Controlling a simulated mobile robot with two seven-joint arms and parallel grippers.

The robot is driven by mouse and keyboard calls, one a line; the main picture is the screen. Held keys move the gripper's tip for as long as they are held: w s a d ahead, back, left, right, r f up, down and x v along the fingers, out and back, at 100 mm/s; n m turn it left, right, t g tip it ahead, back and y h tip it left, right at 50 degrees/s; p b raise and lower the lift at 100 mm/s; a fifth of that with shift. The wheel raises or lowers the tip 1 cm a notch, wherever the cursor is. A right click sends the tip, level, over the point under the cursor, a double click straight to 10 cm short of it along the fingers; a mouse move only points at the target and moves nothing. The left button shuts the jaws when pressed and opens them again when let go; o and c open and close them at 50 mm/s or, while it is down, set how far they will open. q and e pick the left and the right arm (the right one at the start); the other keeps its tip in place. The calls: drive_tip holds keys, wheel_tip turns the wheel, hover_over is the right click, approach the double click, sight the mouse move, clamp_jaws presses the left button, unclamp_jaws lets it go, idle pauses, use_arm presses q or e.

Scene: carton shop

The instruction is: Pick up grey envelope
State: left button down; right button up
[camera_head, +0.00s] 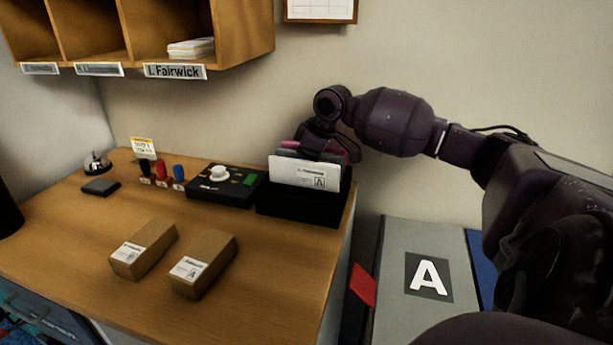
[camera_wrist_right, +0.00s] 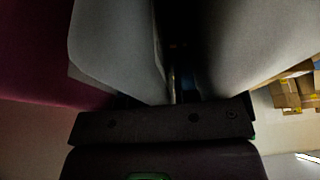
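A black letter holder (camera_head: 305,207) stands at the right end of the wooden counter with several envelopes upright in it. The front envelope (camera_head: 290,170) is white with a printed label. Pink edges (camera_head: 289,152) show behind it. I cannot pick out a grey envelope for certain in the head view. My right gripper (camera_head: 322,150) points down among the rear envelopes, its fingertips hidden. In the right wrist view two large pale grey surfaces flank a narrow dark gap. I cannot tell whether they are fingers or paper. A magenta surface (camera_wrist_right: 40,50) lies at the left. My left gripper is not in view.
Two brown cartons (camera_head: 144,249) (camera_head: 203,264) lie on the counter (camera_head: 90,225). A black tray (camera_head: 222,190), stamps (camera_head: 161,171), a small black pad (camera_head: 101,187) and a bell (camera_head: 96,162) stand behind. Wooden pigeonholes (camera_head: 190,67) hang above. A grey lid marked A (camera_head: 398,255) is at the right.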

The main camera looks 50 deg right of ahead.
idle(0.8)
clamp_jaws()
